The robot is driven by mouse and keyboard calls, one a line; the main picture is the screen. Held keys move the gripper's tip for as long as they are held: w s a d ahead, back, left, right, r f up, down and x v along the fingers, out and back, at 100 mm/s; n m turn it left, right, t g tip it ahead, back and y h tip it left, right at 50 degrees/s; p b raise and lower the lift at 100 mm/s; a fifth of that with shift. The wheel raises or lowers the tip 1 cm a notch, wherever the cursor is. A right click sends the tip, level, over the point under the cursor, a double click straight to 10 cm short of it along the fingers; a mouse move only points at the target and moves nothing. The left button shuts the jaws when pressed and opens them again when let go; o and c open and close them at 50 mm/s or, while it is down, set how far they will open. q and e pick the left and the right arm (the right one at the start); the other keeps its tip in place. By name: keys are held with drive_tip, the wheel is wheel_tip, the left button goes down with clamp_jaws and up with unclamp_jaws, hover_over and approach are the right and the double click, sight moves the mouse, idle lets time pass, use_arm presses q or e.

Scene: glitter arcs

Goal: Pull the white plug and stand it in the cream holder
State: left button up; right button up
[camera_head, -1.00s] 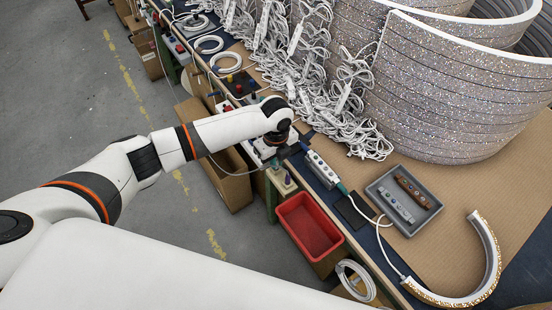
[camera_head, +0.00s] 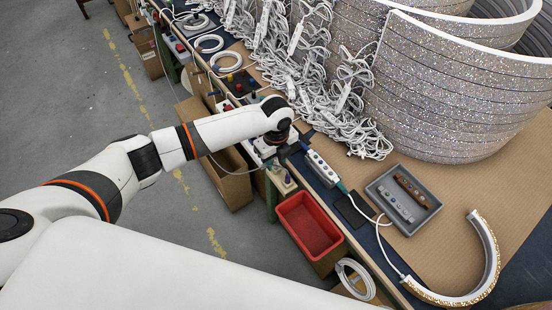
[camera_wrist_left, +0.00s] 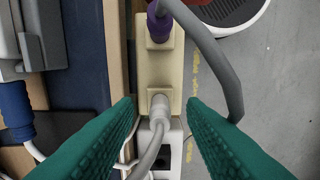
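The cream holder (camera_wrist_left: 174,70) sits at the bench edge and also shows in the head view (camera_head: 284,187). In the left wrist view, the white plug (camera_wrist_left: 159,104) stands upright in the holder's lower opening, its pale cable bending downward. A purple plug (camera_wrist_left: 159,27) with a grey cable stands in the upper opening. My left gripper (camera_wrist_left: 163,103) has its two green fingers apart, one on each side of the white plug, with visible gaps. In the head view my left gripper (camera_head: 282,146) hides the white plug. My right gripper is not in view.
A white socket block (camera_wrist_left: 171,140) adjoins the holder. A grey power strip (camera_head: 321,168) lies nearby on the bench. A red bin (camera_head: 309,226) and a grey tray (camera_head: 433,207) stand to the right. Tangled white cables (camera_head: 345,130) lie behind.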

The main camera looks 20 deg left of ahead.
use_arm(q)
wheel_tip(320, 180, up, 12)
drive_tip(key=shift+f+b, duration=0.15)
drive_tip(key=shift+b, duration=0.2)
idle(0.4)
